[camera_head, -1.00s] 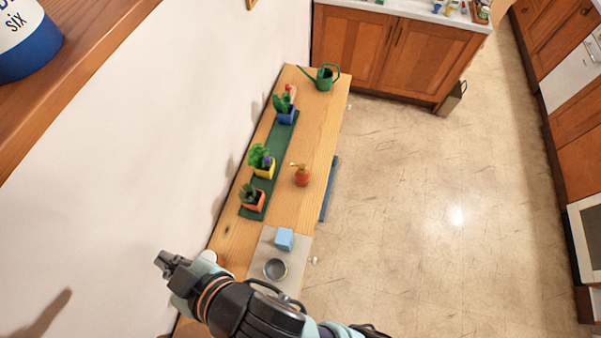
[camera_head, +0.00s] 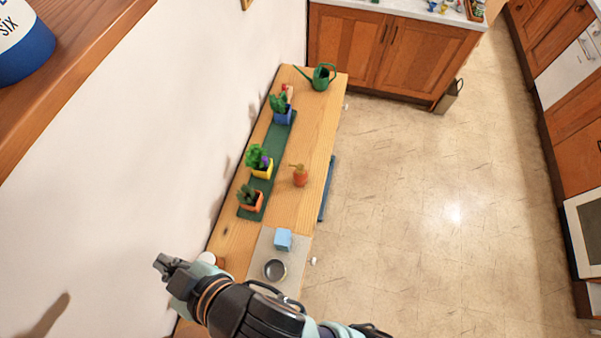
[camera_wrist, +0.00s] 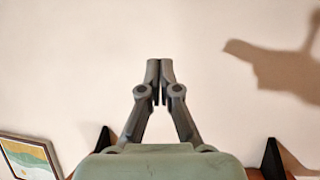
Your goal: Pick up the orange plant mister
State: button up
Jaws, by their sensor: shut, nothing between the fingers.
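The orange plant mister (camera_head: 300,176) stands upright on the wooden bench (camera_head: 318,130), right of the green mat, with a tan spray head on top. My gripper (camera_head: 160,262) is at the lower left in the head view, in front of the white wall and well apart from the mister. In the wrist view my gripper (camera_wrist: 160,66) has its fingers together and empty, facing the bare wall. The mister does not show in the wrist view.
Potted plants in blue (camera_head: 284,115), yellow (camera_head: 262,168) and orange (camera_head: 250,206) pots stand on the green mat (camera_head: 272,152). A green watering can (camera_head: 321,80) is at the far end. A light blue block (camera_head: 283,239) and grey bowl (camera_head: 274,270) sit nearer. Bench surface around the mister is clear.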

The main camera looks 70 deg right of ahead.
jog(key=o, duration=1.7)
jog(key=shift+c, duration=0.2)
